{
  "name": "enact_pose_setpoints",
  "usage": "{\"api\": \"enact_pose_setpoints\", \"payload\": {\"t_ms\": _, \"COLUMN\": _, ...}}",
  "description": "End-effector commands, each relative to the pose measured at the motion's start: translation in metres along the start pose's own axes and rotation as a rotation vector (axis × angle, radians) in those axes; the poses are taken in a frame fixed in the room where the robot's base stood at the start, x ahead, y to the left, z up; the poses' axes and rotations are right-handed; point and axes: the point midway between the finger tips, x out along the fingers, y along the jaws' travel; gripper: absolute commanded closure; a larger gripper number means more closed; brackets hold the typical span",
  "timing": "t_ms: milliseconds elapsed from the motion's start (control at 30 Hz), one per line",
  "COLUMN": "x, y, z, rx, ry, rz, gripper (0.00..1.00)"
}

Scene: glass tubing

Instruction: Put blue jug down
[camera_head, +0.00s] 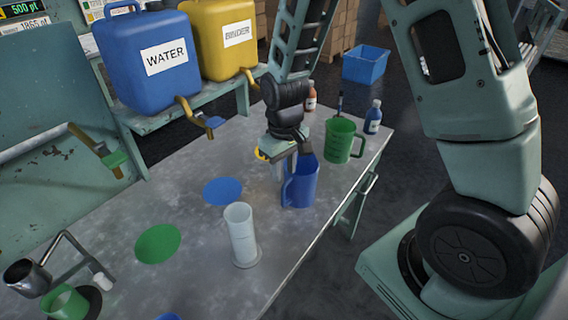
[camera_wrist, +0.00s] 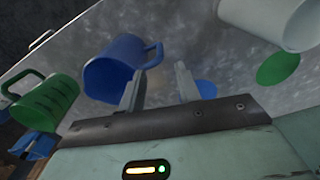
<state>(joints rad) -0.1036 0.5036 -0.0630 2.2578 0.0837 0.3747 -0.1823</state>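The blue jug (camera_head: 301,186) stands upright on the grey table, near its right edge; its handle is on its left side. In the wrist view the blue jug (camera_wrist: 112,70) lies to the left of the fingers, with its handle close by the left finger. My gripper (camera_head: 284,168) is just left of the jug in the head view, at its handle. In the wrist view my gripper (camera_wrist: 160,86) has its two fingers wide apart, with nothing clamped between them. I cannot tell whether the left finger touches the handle.
A green jug (camera_head: 343,140) and small bottles (camera_head: 373,117) stand behind the blue jug. A white cylinder (camera_head: 241,236) stands in front. A blue disc (camera_head: 222,191) and a green disc (camera_head: 158,243) lie bare on the table. Water (camera_head: 150,58) and binder (camera_head: 220,38) tanks stand behind.

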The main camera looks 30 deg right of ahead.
Motion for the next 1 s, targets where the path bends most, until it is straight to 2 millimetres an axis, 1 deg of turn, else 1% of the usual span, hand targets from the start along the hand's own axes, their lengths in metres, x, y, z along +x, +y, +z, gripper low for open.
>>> {"api": "enact_pose_setpoints", "payload": {"t_ms": 33, "x": -0.006, "y": 0.000, "z": -0.001, "rx": 0.000, "ry": 0.003, "rz": 0.000, "gripper": 0.67}}
{"api": "enact_pose_setpoints", "payload": {"t_ms": 167, "x": -0.016, "y": -0.001, "z": 0.000, "rx": -0.002, "ry": 0.001, "rz": 0.000, "gripper": 0.67}}
{"api": "enact_pose_setpoints", "payload": {"t_ms": 233, "x": -0.023, "y": -0.008, "z": 0.001, "rx": -0.014, "ry": 0.003, "rz": -0.006, "gripper": 0.67}}
{"api": "enact_pose_setpoints", "payload": {"t_ms": 267, "x": -0.027, "y": -0.015, "z": 0.003, "rx": -0.025, "ry": 0.005, "rz": -0.012, "gripper": 0.67}}
{"api": "enact_pose_setpoints", "payload": {"t_ms": 367, "x": -0.050, "y": -0.057, "z": 0.018, "rx": -0.096, "ry": 0.014, "rz": -0.043, "gripper": 0.67}}
{"api": "enact_pose_setpoints", "payload": {"t_ms": 400, "x": -0.062, "y": -0.079, "z": 0.029, "rx": -0.140, "ry": 0.015, "rz": -0.057, "gripper": 0.67}}
{"api": "enact_pose_setpoints", "payload": {"t_ms": 433, "x": -0.071, "y": -0.096, "z": 0.040, "rx": -0.173, "ry": 0.017, "rz": -0.066, "gripper": 0.67}}
{"api": "enact_pose_setpoints", "payload": {"t_ms": 467, "x": -0.079, "y": -0.112, "z": 0.051, "rx": -0.209, "ry": 0.018, "rz": -0.074, "gripper": 0.67}}
{"api": "enact_pose_setpoints", "payload": {"t_ms": 500, "x": -0.090, "y": -0.131, "z": 0.068, "rx": -0.258, "ry": 0.019, "rz": -0.081, "gripper": 0.67}}
{"api": "enact_pose_setpoints", "payload": {"t_ms": 567, "x": -0.103, "y": -0.154, "z": 0.095, "rx": -0.325, "ry": 0.018, "rz": -0.085, "gripper": 0.67}}
{"api": "enact_pose_setpoints", "payload": {"t_ms": 600, "x": -0.111, "y": -0.166, "z": 0.113, "rx": -0.367, "ry": 0.017, "rz": -0.083, "gripper": 0.67}}
{"api": "enact_pose_setpoints", "payload": {"t_ms": 633, "x": -0.115, "y": -0.173, "z": 0.125, "rx": -0.395, "ry": 0.017, "rz": -0.081, "gripper": 0.67}}
{"api": "enact_pose_setpoints", "payload": {"t_ms": 700, "x": -0.122, "y": -0.184, "z": 0.149, "rx": -0.452, "ry": 0.016, "rz": -0.071, "gripper": 0.67}}
{"api": "enact_pose_setpoints", "payload": {"t_ms": 800, "x": -0.128, "y": -0.192, "z": 0.172, "rx": -0.502, "ry": 0.015, "rz": -0.058, "gripper": 0.67}}
{"api": "enact_pose_setpoints", "payload": {"t_ms": 900, "x": -0.129, "y": -0.194, "z": 0.182, "rx": -0.522, "ry": 0.014, "rz": -0.051, "gripper": 0.67}}
{"api": "enact_pose_setpoints", "payload": {"t_ms": 1000, "x": -0.129, "y": -0.194, "z": 0.182, "rx": -0.523, "ry": 0.013, "rz": -0.051, "gripper": 0.67}}
